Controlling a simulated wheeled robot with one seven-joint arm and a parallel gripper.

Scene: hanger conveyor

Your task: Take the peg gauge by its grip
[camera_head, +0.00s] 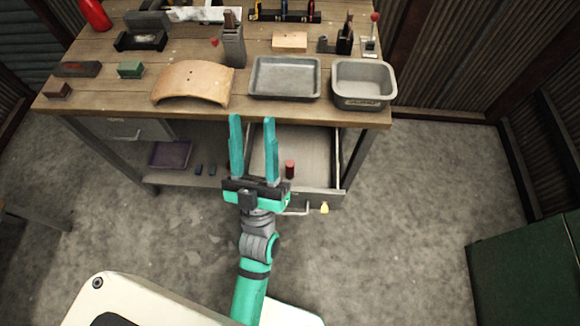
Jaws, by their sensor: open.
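My gripper (252,121) is open, with nothing between its two teal fingers. Its fingertips reach over the back of an open drawer (306,144) under the bench's front edge. A small upright cylinder (290,167) with a red upper part stands in the drawer, just right of my right finger and apart from it. It may be the peg gauge, but it is too small to be sure. A slim upright piece with a red knob (374,31) stands at the bench's back right. My gripper hides part of the drawer.
The wooden bench (137,98) holds a grey tray (285,92), a deeper grey pan (363,104), a curved tan piece (193,83) and a grey holder (233,46). A purple tray (171,154) lies on the lower shelf.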

